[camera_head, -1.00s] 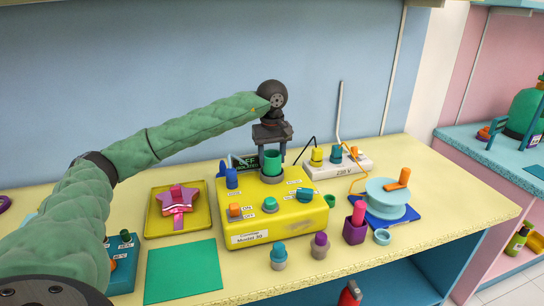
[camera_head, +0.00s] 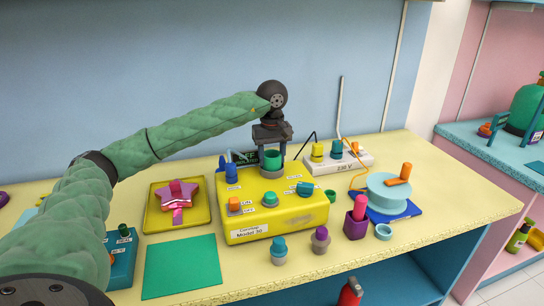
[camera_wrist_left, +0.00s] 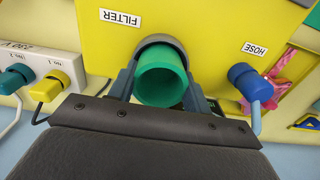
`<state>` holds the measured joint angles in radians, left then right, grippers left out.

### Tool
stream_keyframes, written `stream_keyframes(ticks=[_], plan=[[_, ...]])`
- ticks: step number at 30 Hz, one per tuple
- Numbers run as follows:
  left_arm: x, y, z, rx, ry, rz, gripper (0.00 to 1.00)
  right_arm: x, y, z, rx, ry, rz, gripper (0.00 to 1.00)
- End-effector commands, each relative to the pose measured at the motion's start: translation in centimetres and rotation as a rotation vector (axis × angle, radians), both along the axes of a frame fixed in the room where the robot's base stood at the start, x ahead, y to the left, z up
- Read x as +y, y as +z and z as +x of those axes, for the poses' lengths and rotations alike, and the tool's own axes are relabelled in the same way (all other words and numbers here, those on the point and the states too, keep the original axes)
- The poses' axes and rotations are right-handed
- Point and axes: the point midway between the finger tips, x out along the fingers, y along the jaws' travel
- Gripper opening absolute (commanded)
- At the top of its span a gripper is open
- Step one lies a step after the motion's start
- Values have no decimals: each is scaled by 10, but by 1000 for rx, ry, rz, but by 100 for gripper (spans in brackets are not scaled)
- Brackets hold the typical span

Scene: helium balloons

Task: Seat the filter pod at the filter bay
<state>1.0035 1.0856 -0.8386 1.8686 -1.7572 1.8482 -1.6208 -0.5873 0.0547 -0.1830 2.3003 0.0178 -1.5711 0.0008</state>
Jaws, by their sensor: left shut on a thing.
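The filter pod (camera_head: 272,160) is a green open-topped cup. My left gripper (camera_head: 271,152) is shut on it, one finger on each side. The pod stands upright above the filter bay (camera_head: 272,174), a grey ring on top of the yellow machine (camera_head: 290,210). In the left wrist view the pod (camera_wrist_left: 161,80) lines up closely with the grey ring (camera_wrist_left: 160,41), beside the FILTER label (camera_wrist_left: 121,19). The pod's lower end is at the ring, but I cannot tell how deep it sits. My right gripper is out of view.
A blue HOSE plug (camera_wrist_left: 252,82) is close beside my left gripper. A power strip (camera_head: 340,165) stands behind right, a yellow tray (camera_head: 155,218) with a pink star to the left, a blue spool (camera_head: 389,196) to the right. Several small knobs stand along the front.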

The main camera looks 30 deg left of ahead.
Motion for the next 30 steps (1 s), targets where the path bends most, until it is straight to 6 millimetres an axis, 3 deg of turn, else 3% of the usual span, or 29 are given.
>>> stream_keyframes(ticks=[1, 2, 5, 16, 30], plan=[[0, -2, 0, 0, 0, 0, 6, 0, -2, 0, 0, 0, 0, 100], [0, -1, 0, -1, 0, -1, 53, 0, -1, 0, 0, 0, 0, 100], [0, -1, 0, 0, 0, 0, 72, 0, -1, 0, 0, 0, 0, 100], [0, 1, 0, 0, 0, 0, 74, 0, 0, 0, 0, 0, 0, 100], [0, 29, 0, 0, 0, 0, 74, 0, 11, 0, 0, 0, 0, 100]])
